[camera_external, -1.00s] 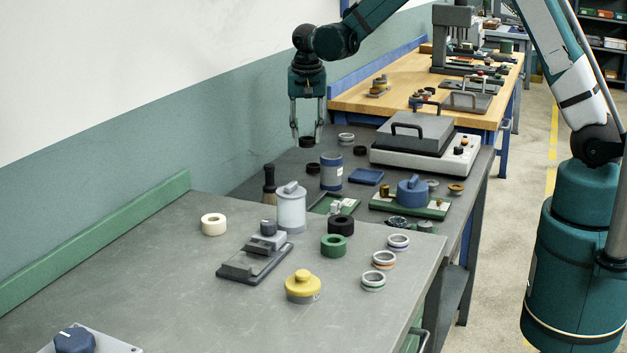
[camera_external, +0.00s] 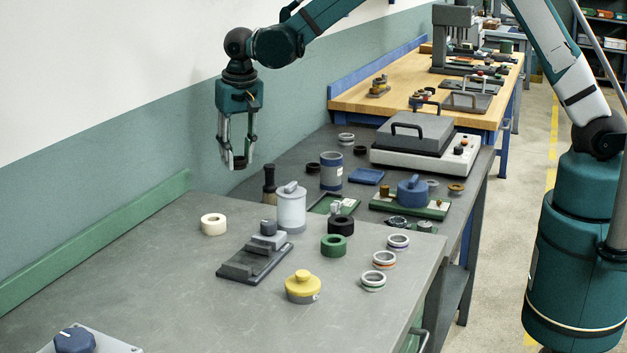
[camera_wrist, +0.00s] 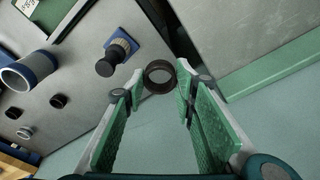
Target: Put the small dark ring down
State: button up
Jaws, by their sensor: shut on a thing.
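The small dark ring (camera_external: 240,163) is between the fingertips of my gripper (camera_external: 238,160), which is shut on it. In the wrist view the ring (camera_wrist: 159,76) shows at the tips of the green-padded fingers, its opening facing the camera. In the external view, my gripper hangs in the air at the left, near the wall, with the fingers pointing down. The ring appears clear of any surface.
The grey bench's left part is mostly clear.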

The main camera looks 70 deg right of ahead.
jog(key=a+r+n+p, duration=0.1)
jog(key=a+n, duration=0.2)
jog(key=a, duration=1.4)
notch_tip(320, 180, up, 4)
jog(key=n+y+p, duration=0.2)
jog(key=n+p, duration=0.1)
jog(key=n, duration=0.6)
send_over(162, 341)
jog(key=shift+s+d+f, duration=0.1)
jog(key=shift+s+f, duration=0.05)
jog(key=shift+s, duration=0.1)
jog(key=shift+f, duration=0.1)
jog(key=shift+f, duration=3.05)
jog(key=shift+f, duration=1.85)
